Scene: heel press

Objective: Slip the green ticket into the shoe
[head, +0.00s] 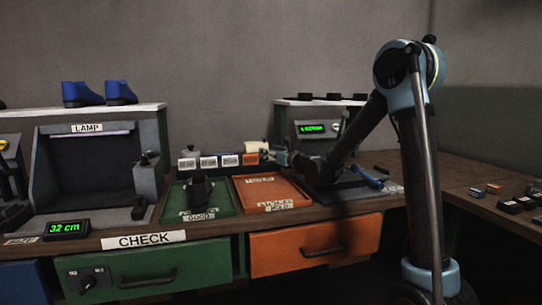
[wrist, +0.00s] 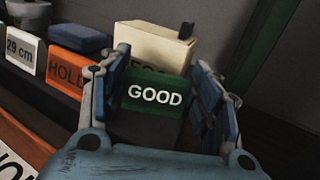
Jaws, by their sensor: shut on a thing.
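The green ticket (wrist: 154,95), lettered GOOD, stands between the fingers of my gripper (wrist: 160,100) in the wrist view, and the gripper is shut on it. In the head view my gripper (head: 274,156) is low at the back of the bench, behind the orange tray; the ticket cannot be made out there. A dark shoe (head: 199,190) sits in the green tray (head: 226,203), to the left of my gripper and nearer the front. The inside of the shoe is too dark to see.
Beside the ticket stand an orange HOLD block (wrist: 68,67) and a white 29 cm block (wrist: 24,50). A cream box (wrist: 150,42) is just behind it. The orange tray (head: 262,195) looks empty. Blue shoes (head: 84,94) stand on the lamp booth (head: 90,165).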

